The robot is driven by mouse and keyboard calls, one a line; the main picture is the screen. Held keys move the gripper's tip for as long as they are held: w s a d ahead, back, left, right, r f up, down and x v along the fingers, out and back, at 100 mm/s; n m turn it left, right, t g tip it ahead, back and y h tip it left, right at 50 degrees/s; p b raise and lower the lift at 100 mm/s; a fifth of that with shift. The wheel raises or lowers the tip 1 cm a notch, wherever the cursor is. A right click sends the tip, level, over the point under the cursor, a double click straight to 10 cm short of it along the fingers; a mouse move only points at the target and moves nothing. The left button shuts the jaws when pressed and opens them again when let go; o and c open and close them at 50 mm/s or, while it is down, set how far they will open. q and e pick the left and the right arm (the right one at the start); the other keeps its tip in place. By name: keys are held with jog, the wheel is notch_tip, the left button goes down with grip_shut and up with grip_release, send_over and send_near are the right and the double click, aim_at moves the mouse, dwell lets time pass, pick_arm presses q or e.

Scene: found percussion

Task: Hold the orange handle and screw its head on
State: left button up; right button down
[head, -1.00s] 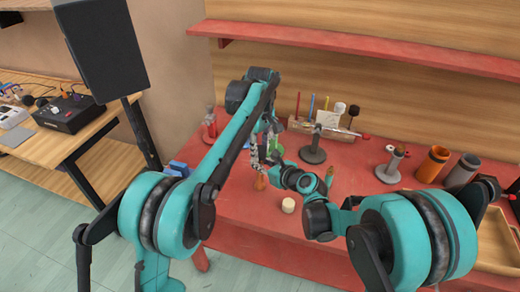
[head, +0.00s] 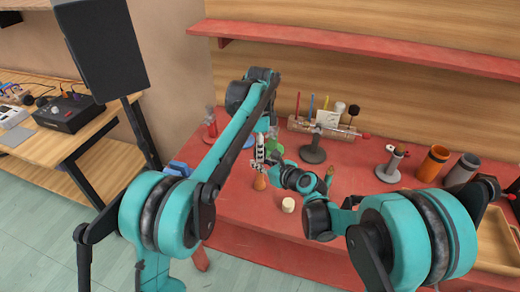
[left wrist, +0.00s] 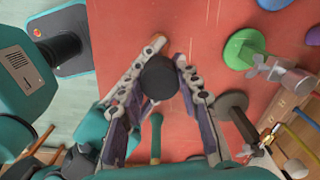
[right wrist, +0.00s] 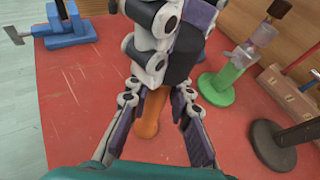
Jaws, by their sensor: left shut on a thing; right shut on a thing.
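The orange handle (head: 260,182) stands at the front left of the red bench. In the right wrist view the handle (right wrist: 151,115) is between the fingers of my right gripper (right wrist: 153,112), which is shut on it. A dark round head (left wrist: 158,77) is between the fingers of my left gripper (left wrist: 160,75), which is shut on it. In the right wrist view the head (right wrist: 180,67) is directly above the handle, partly covered by my left fingers. The joint between head and handle is hidden, so I cannot tell whether the threads are engaged.
A cream cylinder (head: 288,205) stands near the front edge of the red bench (head: 240,212). A green stand (right wrist: 222,88), a dark stand (right wrist: 272,145) and a blue vise (right wrist: 68,27) surround the grippers. Orange (head: 433,164) and grey cups stand farther right.

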pick_arm(q)
jog(key=m, duration=1.6)
jog(key=shift+m, duration=0.3)
jog(key=o, duration=1)
jog(key=shift+r, duration=2.25)
jog(key=shift+c, duration=0.3)
